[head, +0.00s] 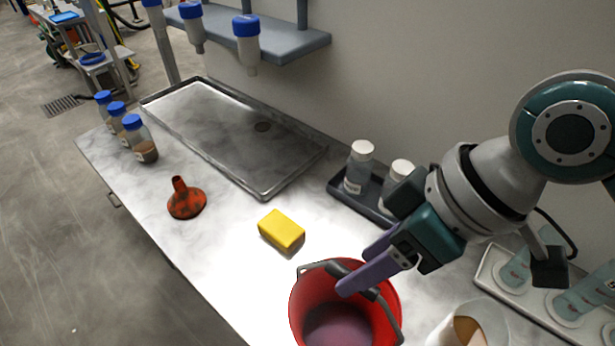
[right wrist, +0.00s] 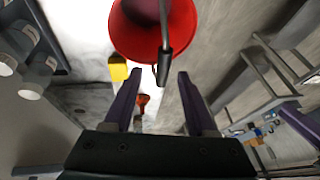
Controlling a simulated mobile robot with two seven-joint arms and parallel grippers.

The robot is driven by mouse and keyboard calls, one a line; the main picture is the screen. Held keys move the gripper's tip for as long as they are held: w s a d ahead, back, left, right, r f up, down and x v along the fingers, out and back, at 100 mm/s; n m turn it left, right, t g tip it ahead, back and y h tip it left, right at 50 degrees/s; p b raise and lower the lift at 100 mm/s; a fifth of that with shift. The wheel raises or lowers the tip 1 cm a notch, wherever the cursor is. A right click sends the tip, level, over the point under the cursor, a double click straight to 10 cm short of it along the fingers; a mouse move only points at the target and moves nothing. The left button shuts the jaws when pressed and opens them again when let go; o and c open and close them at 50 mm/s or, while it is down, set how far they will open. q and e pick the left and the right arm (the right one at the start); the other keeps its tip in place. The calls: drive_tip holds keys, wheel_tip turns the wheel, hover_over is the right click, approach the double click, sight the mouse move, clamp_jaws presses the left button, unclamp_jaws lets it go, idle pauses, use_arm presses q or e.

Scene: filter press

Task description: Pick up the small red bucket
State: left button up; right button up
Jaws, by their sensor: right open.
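The small red bucket (head: 308,298) stands at the front of the marble-patterned counter, with purple-looking contents or floor inside. Its handle is a metal bail with a dark grip (head: 371,293). My right gripper (head: 353,270) is open, its two purple fingers reaching over the bucket's rim near the grip. In the right wrist view the bucket (right wrist: 128,38) is beyond the fingertips, and the dark grip (right wrist: 164,66) appears between the open fingers. I cannot tell whether a finger touches the grip.
A yellow sponge (head: 282,231) and an orange funnel (head: 186,201) lie left of the bucket. White-capped bottles (head: 359,168) stand in a dark tray behind. A beaker (head: 468,331) stands close to its right. A metal tray (head: 283,183) and blue-capped bottles (head: 139,140) are farther back.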

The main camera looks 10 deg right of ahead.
drive_tip(key=shift+x, duration=0.8)
drive_tip(key=x, duration=0.5)
drive_tip(key=shift+a, duration=0.2)
drive_tip(key=shift+c, duration=0.4)
clamp_jaws()
